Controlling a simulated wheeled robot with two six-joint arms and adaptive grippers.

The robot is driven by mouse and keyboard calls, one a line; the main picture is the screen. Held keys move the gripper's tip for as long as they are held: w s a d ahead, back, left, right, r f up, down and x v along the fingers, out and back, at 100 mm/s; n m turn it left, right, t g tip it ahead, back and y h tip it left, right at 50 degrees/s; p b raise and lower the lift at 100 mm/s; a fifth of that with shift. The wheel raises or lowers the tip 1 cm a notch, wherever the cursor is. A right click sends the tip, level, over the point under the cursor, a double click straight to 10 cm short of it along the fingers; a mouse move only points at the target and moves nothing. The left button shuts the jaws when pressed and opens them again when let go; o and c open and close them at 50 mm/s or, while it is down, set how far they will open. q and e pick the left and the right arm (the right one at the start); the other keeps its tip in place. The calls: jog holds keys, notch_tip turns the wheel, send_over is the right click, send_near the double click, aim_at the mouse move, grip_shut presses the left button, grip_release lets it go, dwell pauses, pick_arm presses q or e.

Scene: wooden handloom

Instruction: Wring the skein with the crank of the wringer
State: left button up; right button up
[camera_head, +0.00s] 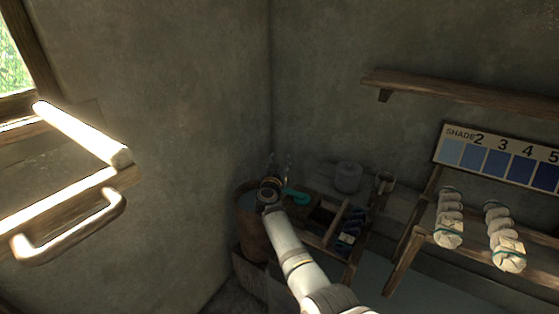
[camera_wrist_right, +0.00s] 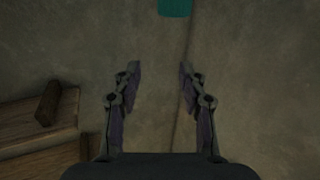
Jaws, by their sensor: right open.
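My right gripper (camera_head: 272,162) is at the back corner, above a brown tub (camera_head: 249,222), with its fingers pointing up. In the right wrist view the right gripper (camera_wrist_right: 160,68) is open, with nothing between its fingers. A teal piece (camera_head: 298,195) shows just right of the gripper, and a teal block (camera_wrist_right: 174,7) shows beyond the fingertips in the wrist view. I cannot tell whether these are the same thing or part of the wringer. Two pale twisted skeins (camera_head: 448,218) (camera_head: 505,238) with teal ties lie on a rack at the right. I cannot make out the wringer or its crank for sure. My left gripper is out of view.
A compartment tray (camera_head: 335,222) holds dark blue bundles. A grey pot (camera_head: 347,177) and a mug (camera_head: 384,182) stand behind it. A shade card (camera_head: 497,158) and a wall shelf (camera_head: 460,92) are at the right.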

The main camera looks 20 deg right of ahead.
aim_at(291, 190)
jog(key=shift+r, duration=0.25)
jog(key=shift+c, duration=0.4)
